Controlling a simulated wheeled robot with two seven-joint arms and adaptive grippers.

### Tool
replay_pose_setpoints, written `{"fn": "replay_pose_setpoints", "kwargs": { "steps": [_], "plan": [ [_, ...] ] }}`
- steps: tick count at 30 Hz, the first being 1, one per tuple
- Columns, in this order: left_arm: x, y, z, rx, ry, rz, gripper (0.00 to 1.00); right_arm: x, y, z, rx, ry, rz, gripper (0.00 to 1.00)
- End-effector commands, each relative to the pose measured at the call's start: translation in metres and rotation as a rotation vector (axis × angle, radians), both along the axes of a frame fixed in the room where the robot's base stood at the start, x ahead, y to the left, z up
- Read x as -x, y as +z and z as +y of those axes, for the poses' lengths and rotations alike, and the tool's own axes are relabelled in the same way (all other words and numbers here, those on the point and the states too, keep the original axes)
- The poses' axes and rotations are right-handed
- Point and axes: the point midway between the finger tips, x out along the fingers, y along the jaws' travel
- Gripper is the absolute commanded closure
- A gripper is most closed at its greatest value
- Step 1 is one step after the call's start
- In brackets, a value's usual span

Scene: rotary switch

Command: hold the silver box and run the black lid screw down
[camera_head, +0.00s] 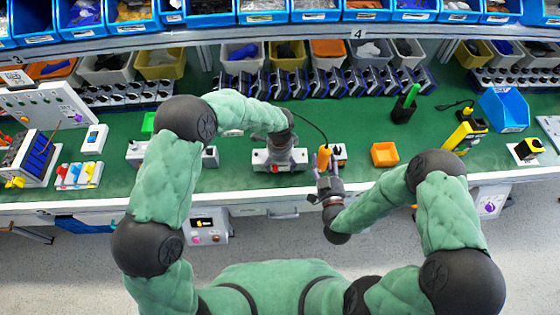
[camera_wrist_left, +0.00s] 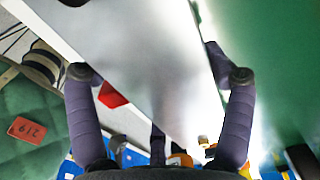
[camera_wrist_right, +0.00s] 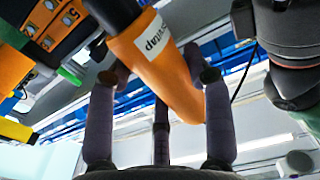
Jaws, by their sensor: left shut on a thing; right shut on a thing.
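The silver box (camera_head: 262,159) sits on the green bench near its front edge. My left gripper (camera_head: 281,158) is over it from above, with the fingers on two sides. In the left wrist view the box's pale face (camera_wrist_left: 160,50) fills the space between the fingers (camera_wrist_left: 165,76). My right gripper (camera_head: 325,180) is shut on an orange and black power screwdriver (camera_head: 323,158), just right of the box. In the right wrist view the orange tool body (camera_wrist_right: 170,70) lies between the fingers (camera_wrist_right: 164,74). The black lid screw and the tool's tip cannot be made out.
A cable runs from the screwdriver. A grey device (camera_head: 210,157) lies left of the box. A row of blue-black holders (camera_head: 300,88) lines the back. Green bench shows between them.

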Motion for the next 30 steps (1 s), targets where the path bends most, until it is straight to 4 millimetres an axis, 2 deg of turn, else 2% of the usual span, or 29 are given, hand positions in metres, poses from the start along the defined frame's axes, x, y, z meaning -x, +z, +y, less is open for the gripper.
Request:
{"fn": "replay_pose_setpoints", "kwargs": {
  "steps": [1,3,30],
  "plan": [
    [-0.001,-0.004,0.0,0.0,0.001,-0.001,0.66,0.002,-0.01,0.0,0.0,-0.001,0.02,1.0],
    [-0.001,-0.006,0.0,0.0,0.001,-0.001,0.66,0.002,-0.012,0.001,0.0,-0.001,0.024,1.0],
    [0.0,-0.014,0.0,0.0,0.0,-0.001,0.66,0.007,-0.021,0.001,-0.001,-0.003,0.04,1.0]
  ]
}}
